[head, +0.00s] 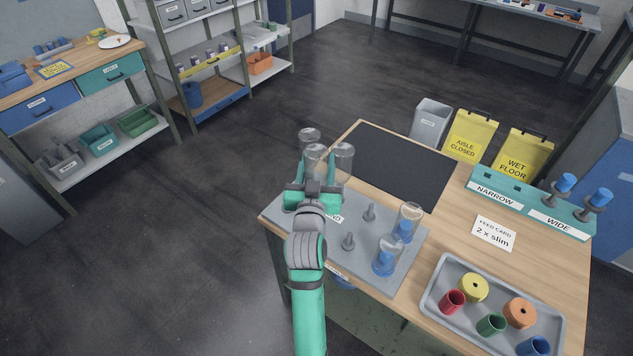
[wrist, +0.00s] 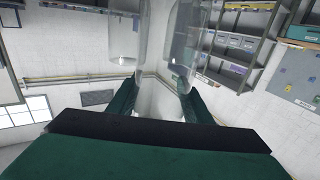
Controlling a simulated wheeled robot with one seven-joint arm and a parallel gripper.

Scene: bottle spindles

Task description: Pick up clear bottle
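In the wrist view two clear bottle shapes (wrist: 126,28) (wrist: 188,38) stand near my gripper (wrist: 158,80), one toward each finger. The fingers are apart, and I see no bottle clearly held between them. My wrist hides the lower parts of the bottles in the head view. Two more clear bottles with blue inside (head: 410,217) (head: 385,255) stand upright at the plate's right side.
A black mat (head: 400,165) lies clear behind. A grey tray (head: 440,300) holds coloured parts at front right. A teal rack (head: 520,202) labelled NARROW and WIDE holds two blue-topped spindles.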

